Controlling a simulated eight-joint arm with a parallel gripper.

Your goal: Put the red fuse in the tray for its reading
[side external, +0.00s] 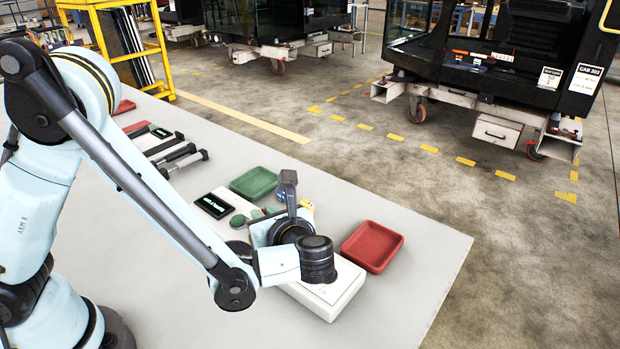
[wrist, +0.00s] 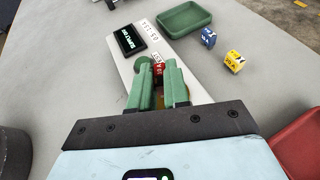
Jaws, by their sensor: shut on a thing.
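My gripper (wrist: 162,84) has green fingers closed on a small red fuse (wrist: 158,71), which shows between the fingertips in the wrist view. The fuse is over or at a white test unit (wrist: 142,62), next to its lettering; I cannot tell whether it touches the unit. The unit has a dark display (wrist: 130,38) with green text too small to read. A green tray (wrist: 185,19) lies beyond the unit, and a red tray (wrist: 299,148) lies to the right. In the side view my wrist hides the fuse; the green tray (side external: 254,183) and red tray (side external: 371,247) look empty.
A blue fuse (wrist: 208,37) and a yellow fuse (wrist: 234,61) stand on the table right of the unit. Several dark-handled tools (side external: 177,153) lie at the left of the grey table (side external: 420,262). The table's right end is clear. Cab trolleys (side external: 490,60) stand on the floor beyond.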

